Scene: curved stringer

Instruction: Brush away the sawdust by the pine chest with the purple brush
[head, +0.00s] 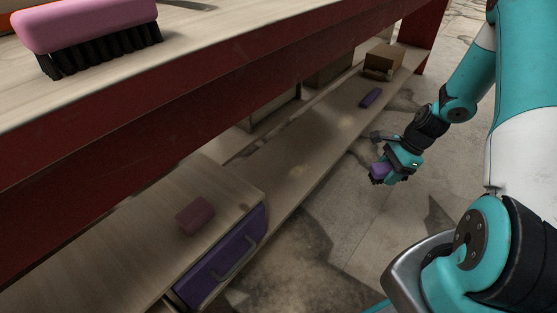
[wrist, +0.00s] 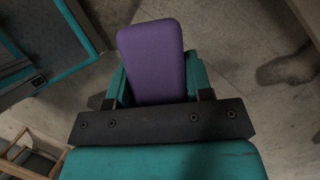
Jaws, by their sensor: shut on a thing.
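My gripper (head: 396,164) is shut on a purple brush (head: 379,172), held over the floor just off the front edge of the lower shelf. Dark bristles show under the brush. In the wrist view the smooth purple back of the brush (wrist: 152,55) sticks out between the fingers. A small wooden box (head: 383,62), perhaps the pine chest, stands at the far end of the lower shelf. A faint pale patch (head: 347,122), perhaps sawdust, lies on the shelf nearer to me than that box. The brush is apart from the shelf.
A purple block (head: 370,98) lies on the lower shelf (head: 300,145) near the box. A dull pink block (head: 195,215) lies on a unit with a purple drawer (head: 225,258). A pink brush (head: 85,30) sits on the bench top. The red-edged bench top (head: 230,60) overhangs the shelf.

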